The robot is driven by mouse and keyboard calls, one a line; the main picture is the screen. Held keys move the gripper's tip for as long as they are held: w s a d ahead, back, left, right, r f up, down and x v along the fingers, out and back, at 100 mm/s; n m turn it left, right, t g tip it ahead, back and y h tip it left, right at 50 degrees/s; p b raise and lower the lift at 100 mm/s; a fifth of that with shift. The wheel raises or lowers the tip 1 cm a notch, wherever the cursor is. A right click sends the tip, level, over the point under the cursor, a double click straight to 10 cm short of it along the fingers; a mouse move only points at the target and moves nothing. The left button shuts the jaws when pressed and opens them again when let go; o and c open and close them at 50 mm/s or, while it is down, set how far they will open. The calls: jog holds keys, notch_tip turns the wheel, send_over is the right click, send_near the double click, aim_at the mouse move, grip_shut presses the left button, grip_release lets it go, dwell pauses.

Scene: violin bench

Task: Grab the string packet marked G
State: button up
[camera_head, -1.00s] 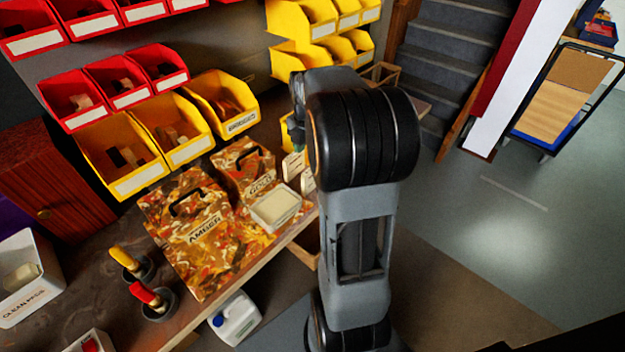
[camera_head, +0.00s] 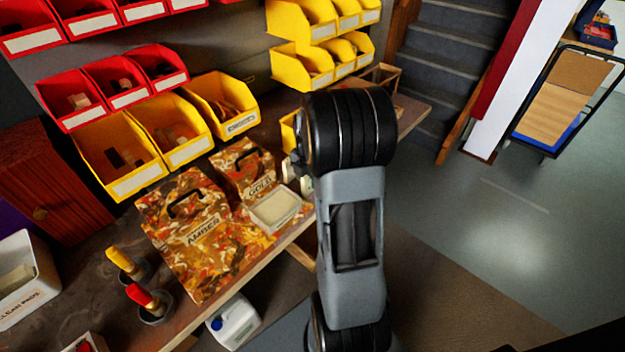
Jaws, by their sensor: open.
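Pale upright packets (camera_head: 307,186) show in a narrow strip at the left edge of my arm, on the bench behind the small white tray. They are mostly hidden, and I cannot read a G or any other letter on them. My gripper is hidden behind my own arm's large dark joint, which covers that part of the bench. I cannot see how far the gripper is from the packets.
The bench (camera_head: 62,282) holds AMBER (camera_head: 205,255) and GOLD (camera_head: 240,165) patterned boxes, a white tray (camera_head: 276,209) and yellow-handled (camera_head: 120,260) and red-handled (camera_head: 142,296) tools in cups. Yellow bins (camera_head: 122,160) and red bins line the back. Open floor lies right.

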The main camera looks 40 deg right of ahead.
jog(key=shift+f, duration=0.1)
grip_shut()
dwell(0.4)
